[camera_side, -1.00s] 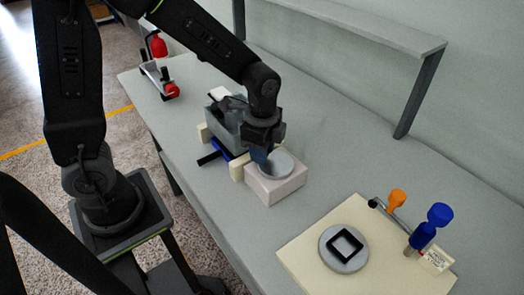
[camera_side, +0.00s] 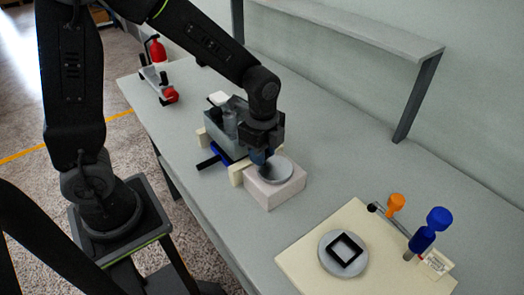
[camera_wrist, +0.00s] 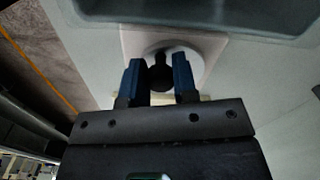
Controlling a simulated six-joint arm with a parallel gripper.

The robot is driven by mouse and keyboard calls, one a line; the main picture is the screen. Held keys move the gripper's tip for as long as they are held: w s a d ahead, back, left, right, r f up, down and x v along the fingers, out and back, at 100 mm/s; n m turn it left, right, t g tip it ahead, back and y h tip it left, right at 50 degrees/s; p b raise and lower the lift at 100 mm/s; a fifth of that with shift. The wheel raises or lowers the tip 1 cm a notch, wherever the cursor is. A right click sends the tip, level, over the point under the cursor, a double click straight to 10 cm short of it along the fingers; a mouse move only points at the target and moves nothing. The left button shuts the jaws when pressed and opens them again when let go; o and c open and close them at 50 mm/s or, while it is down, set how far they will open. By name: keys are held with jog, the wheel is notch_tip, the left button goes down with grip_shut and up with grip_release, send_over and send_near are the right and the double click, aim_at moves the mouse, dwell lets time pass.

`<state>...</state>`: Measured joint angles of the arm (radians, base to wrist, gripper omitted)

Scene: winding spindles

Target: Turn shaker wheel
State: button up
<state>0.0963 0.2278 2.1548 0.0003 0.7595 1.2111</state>
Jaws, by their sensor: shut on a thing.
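The shaker wheel, a pale grey disc (camera_side: 284,172), lies on top of a pinkish-white block (camera_side: 270,196) in the side view. It also shows in the wrist view (camera_wrist: 197,62), with a black knob (camera_wrist: 160,76) standing on it. My gripper (camera_side: 264,160) points down at the wheel. In the wrist view its two blue fingers (camera_wrist: 160,70) stand on either side of the knob, and it is shut on the knob. Exact finger contact is hard to see in the dark picture.
A grey open bin (camera_side: 229,127) stands close behind my gripper, with cream blocks and a blue part beside it. A cream board (camera_side: 310,268) with a grey disc and blue and orange knobs lies at right. A red-ended fixture (camera_side: 157,80) stands at far left.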

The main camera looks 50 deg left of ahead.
jog(key=o, duration=0.9)
notch_tip(320, 180, up, 14)
jog(key=shift+f, duration=0.1)
jog(key=s+a+n+t, duration=0.1)
jog(key=s+n+t, duration=0.1)
jog(key=s+n, duration=0.2)
jog(key=s+a+r+n+t, duration=0.1)
jog(key=s+n, duration=0.3)
jog(key=n, duration=0.2)
jog(key=s+a+n+t, duration=0.1)
jog(key=s+n+t, duration=0.1)
jog(key=s+n, duration=0.3)
jog(key=shift+a+r+t, duration=0.1)
jog(key=shift+r+t, duration=0.05)
jog(key=shift+t, duration=0.15)
